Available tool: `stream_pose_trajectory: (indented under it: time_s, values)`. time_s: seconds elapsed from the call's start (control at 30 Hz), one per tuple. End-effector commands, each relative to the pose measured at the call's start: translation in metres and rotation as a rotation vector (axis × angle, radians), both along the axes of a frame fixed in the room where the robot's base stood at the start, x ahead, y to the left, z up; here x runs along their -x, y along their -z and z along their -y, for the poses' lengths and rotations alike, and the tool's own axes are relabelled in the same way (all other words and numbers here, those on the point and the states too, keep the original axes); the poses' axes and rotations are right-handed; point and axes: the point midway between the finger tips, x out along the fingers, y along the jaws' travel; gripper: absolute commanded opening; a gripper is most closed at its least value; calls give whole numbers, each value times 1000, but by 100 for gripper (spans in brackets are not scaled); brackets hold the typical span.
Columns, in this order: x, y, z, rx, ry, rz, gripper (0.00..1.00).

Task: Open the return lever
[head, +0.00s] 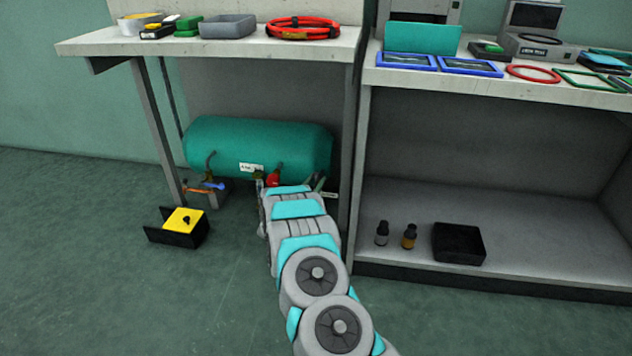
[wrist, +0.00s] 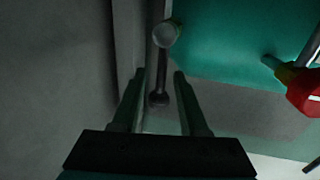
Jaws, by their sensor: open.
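My gripper (wrist: 159,76) is open in the wrist view, its two fingers pointing up the picture. A dark rod (wrist: 160,70) with a pale round end (wrist: 167,33) and a dark rounded lower end lies between and beyond the fingers. It may be the return lever, but no label shows. I cannot tell if a finger touches it. In the head view my arm reaches to the right end of a green tank (head: 225,140) and hides most of the fittings there. A red knob (head: 273,180) shows beside the arm, and a red part (wrist: 305,92) is at right in the wrist view.
A blue-handled fitting (head: 213,185) sits under the tank's left end. A yellow-topped black box (head: 185,222) stands on the floor at left. The bench leg (head: 352,160) is close right of my arm. A shelf (head: 560,250) with bottles and a black tray is further right.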

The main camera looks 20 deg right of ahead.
Motion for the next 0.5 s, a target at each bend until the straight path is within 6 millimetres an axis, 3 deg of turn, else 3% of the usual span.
stream_pose_trajectory:
  time_s: [0.2,0.5]
  values:
    - [0,0,0,-1,0,-1,44]
    - [0,0,0,-1,0,-1,11]
